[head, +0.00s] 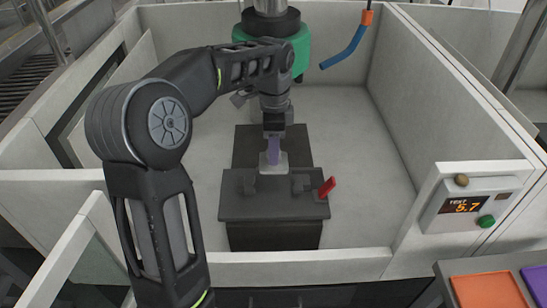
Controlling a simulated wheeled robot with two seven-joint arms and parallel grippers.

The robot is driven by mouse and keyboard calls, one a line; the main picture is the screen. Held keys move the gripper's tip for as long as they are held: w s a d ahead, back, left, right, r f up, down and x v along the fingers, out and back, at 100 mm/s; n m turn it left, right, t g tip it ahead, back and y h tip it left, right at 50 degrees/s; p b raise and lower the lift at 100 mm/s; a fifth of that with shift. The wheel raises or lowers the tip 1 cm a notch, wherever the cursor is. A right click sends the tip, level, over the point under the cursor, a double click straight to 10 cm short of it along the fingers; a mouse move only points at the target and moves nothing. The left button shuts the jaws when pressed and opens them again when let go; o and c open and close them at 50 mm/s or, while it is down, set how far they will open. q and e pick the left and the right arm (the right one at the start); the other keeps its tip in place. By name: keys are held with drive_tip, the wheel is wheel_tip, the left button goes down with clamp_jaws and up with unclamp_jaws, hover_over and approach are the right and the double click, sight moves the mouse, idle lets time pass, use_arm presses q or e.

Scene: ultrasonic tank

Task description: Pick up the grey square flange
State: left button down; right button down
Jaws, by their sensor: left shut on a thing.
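My left arm reaches in from the left and over the enclosure, and its gripper (273,153) points down at the dark fixture (240,207). A small light grey square piece, the grey square flange (273,168), is at the fingertips, just above or on the fixture; I cannot tell whether it touches. A purple part shows between the gripper body and the flange. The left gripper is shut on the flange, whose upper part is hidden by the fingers. My right gripper is not in view.
A red lever (327,187) sticks up at the fixture's right. A green-collared machine head (301,48) and a blue nozzle (345,48) hang behind. Pale walls surround the fixture. A display panel (466,206) reads 5.7. Orange (487,291) and purple (538,281) trays lie at lower right.

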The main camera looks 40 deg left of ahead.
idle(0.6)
use_arm(q)
drive_tip(key=w+d+n, duration=0.3)
drive_tip(key=d+n, duration=0.2)
drive_tip(key=d, duration=0.3)
drive_tip(key=w+d+n, duration=0.3)
drive_tip(key=d+n, duration=0.2)
drive_tip(key=d, duration=0.4)
drive_tip(key=shift+r+n, duration=0.2)
drive_tip(key=shift+n, duration=0.1)
drive_tip(key=shift+d, duration=0.15)
